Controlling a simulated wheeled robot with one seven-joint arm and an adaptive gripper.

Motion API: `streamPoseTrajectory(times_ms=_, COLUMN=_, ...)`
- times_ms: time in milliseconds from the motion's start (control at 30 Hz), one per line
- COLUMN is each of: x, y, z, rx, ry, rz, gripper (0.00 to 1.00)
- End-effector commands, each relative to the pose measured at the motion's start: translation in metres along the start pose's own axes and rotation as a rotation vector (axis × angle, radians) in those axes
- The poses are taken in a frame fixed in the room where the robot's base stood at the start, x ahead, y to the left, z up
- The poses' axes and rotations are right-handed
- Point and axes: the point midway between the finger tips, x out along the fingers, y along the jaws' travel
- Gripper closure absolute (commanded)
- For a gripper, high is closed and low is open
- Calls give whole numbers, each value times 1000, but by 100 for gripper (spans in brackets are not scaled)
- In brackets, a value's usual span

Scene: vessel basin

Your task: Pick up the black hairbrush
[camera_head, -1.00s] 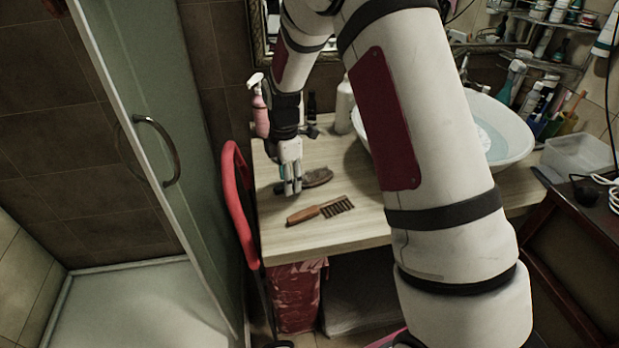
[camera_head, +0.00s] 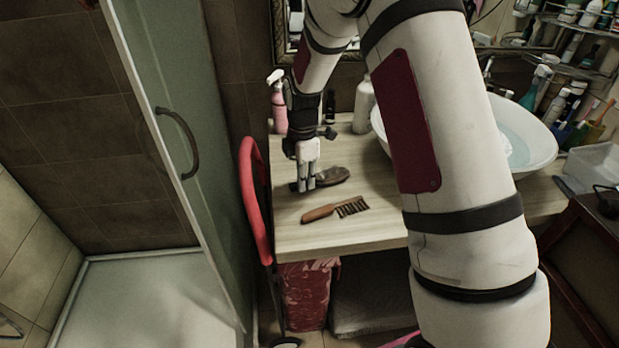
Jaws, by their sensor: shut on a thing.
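The dark hairbrush (camera_head: 332,176) lies on the light wooden countertop (camera_head: 380,228), its oval head to the right and its handle to the left. My gripper (camera_head: 306,187) points down at the handle, and its fingers are shut on it. The fingers hide part of the handle. The brush appears to be still at counter level; I cannot tell whether there is any gap under it.
A brown wooden comb (camera_head: 334,209) lies just in front of the brush. A pink spray bottle (camera_head: 279,112) and a white bottle (camera_head: 363,105) stand behind. A basin (camera_head: 535,140) is at right. A red chair-like frame (camera_head: 252,200) borders the counter's left edge.

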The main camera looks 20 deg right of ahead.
Motion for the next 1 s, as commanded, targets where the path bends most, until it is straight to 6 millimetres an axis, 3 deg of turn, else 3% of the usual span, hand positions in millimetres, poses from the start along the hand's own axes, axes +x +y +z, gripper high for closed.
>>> streamPoseTrajectory(times_ms=300, x=-36, y=1, z=0, rx=0, ry=0, rz=6, gripper=100)
streamPoseTrajectory(times_ms=800, x=-44, y=-120, z=-11, rx=0, ry=-1, rz=0, gripper=100)
streamPoseTrajectory(times_ms=1000, x=-46, y=-149, z=-14, rx=1, ry=0, rz=1, gripper=100)
